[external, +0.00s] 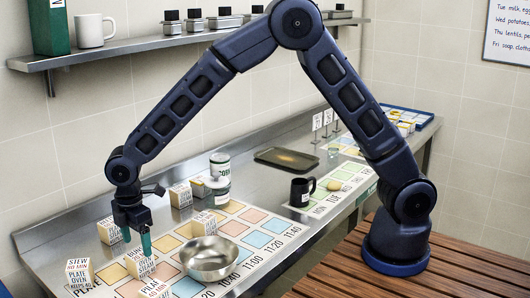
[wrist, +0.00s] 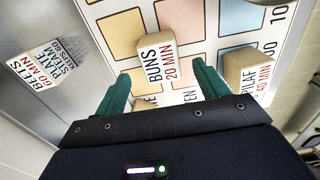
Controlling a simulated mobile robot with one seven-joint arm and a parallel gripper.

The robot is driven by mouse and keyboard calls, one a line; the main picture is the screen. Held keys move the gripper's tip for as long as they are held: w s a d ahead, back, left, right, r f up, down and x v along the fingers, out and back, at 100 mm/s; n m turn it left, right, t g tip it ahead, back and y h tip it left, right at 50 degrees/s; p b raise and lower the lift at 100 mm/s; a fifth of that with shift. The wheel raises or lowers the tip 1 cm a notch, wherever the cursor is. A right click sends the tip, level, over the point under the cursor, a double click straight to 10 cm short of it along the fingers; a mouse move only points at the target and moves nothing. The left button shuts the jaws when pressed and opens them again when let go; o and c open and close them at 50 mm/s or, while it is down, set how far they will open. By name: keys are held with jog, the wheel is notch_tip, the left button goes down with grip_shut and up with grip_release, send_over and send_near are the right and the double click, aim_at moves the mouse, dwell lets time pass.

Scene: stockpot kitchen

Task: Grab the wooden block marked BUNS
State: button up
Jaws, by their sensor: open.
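The wooden block marked BUNS (wrist: 155,66) stands on a beige square of the printed mat in the wrist view, its lettering reading "BUNS 20 MIN". It also shows in the external view (external: 139,265), just below my gripper. My gripper (external: 140,243) points down at the left end of the counter. In the wrist view its two green fingers (wrist: 161,73) are spread apart, with the BUNS block between and slightly beyond their tips. Nothing is held. Whether a finger touches the block cannot be told.
A PILAF block (wrist: 248,76) stands close to the right finger. A BEETS block (wrist: 45,63) lies to the left. A STEW block (external: 78,271) is at the counter's near left. A metal bowl (external: 208,258) stands right of my gripper. A black mug (external: 302,191) is farther back.

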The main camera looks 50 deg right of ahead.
aim_at(139, 254)
jog(key=shift+f, duration=3.5)
jog(key=shift+c, duration=0.2)
jog(key=c, duration=1.1)
